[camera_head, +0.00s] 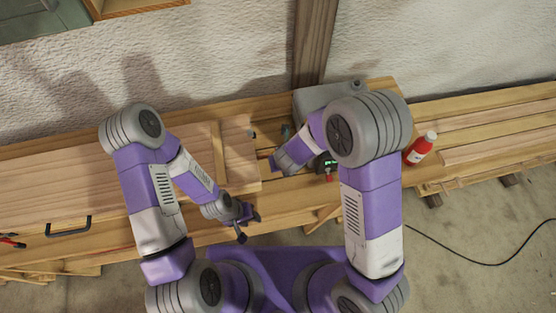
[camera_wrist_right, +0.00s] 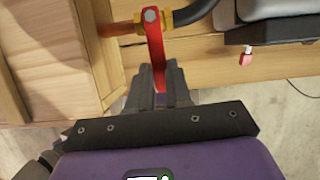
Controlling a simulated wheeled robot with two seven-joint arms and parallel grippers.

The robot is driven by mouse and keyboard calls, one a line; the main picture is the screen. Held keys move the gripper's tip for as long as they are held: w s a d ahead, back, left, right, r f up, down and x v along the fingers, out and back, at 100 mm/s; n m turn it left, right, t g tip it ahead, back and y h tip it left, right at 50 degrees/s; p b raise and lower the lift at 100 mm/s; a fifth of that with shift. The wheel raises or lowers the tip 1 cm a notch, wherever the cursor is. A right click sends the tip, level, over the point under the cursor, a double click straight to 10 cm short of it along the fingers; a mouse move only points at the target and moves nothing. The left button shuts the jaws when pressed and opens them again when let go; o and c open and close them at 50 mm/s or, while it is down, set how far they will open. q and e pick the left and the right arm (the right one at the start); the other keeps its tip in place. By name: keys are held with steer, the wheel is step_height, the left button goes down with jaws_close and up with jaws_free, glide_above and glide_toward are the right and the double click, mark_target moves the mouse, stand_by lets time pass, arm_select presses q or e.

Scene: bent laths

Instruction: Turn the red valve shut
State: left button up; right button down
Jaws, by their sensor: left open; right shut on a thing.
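The red valve lever (camera_wrist_right: 155,50) shows in the right wrist view, fixed by a bolt to a brass fitting between a copper pipe (camera_wrist_right: 117,30) and a black hose (camera_wrist_right: 197,10). The lever points across the pipe, roughly at a right angle to it. My right gripper (camera_wrist_right: 154,92) is shut on the lever's free end. In the head view my right gripper (camera_head: 275,164) is at the bench, and the valve cannot be made out there. My left gripper (camera_head: 248,224) is open and empty near the bench's front edge, apart from the valve.
A grey machine (camera_head: 312,97) stands behind the right arm; a small red part (camera_wrist_right: 246,59) shows below it. A red bottle (camera_head: 420,149) stands to the right. A black cable crosses the floor.

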steer(key=shift+w+a+r+m, duration=0.1)
steer(key=shift+a+m, duration=0.1)
steer(key=shift+m, duration=0.2)
steer(key=c, duration=1)
jaws_free()
steer(key=shift+c, duration=0.2)
steer(key=p+v, duration=0.3)
steer(key=v, duration=0.4)
steer(key=shift+s+r+p, duration=0.2)
steer(key=shift+s+p, duration=0.05)
steer(key=shift+p, duration=0.05)
